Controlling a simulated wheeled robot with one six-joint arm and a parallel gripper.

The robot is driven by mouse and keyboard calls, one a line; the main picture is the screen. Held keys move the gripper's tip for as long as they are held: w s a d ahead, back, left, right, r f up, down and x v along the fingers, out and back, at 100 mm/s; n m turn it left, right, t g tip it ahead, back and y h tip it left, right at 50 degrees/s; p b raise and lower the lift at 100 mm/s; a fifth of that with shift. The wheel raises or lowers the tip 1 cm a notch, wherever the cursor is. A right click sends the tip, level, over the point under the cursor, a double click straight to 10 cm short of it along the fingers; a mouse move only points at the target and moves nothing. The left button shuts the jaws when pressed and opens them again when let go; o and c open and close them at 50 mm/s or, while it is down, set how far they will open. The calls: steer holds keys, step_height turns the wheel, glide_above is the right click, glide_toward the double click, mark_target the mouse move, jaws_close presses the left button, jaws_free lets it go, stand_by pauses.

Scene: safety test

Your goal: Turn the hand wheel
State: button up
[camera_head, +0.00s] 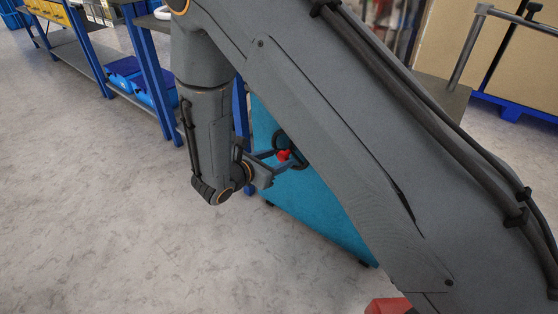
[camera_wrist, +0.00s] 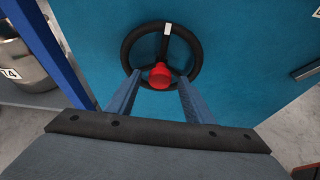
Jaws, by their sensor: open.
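The hand wheel is a black ring with spokes, a red hub and a white mark at its top. In the wrist view the hand wheel (camera_wrist: 194,48) stands upright on the face of a blue-teal cabinet (camera_wrist: 250,60). My gripper (camera_wrist: 160,80) is open, its two fingers reaching toward the lower part of the wheel, one on each side of the red hub. I cannot tell whether they touch the rim. In the head view my gripper (camera_head: 280,162) is at the wheel's red hub (camera_head: 284,155); my arm hides part of the cabinet (camera_head: 310,205) and wheel.
A blue-framed workbench (camera_head: 150,60) with blue bins (camera_head: 125,72) below stands at the left. A grey metal container (camera_wrist: 22,60) shows at the left of the wrist view. A large tan box (camera_head: 510,55) is at the back right. The floor (camera_head: 90,200) at the left is clear.

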steer(key=shift+w+d+f, duration=0.2)
steer(key=shift+w+d, duration=0.1)
steer(key=shift+w, duration=0.1)
jaws_close()
steer(key=shift+p, duration=0.55)
jaws_free()
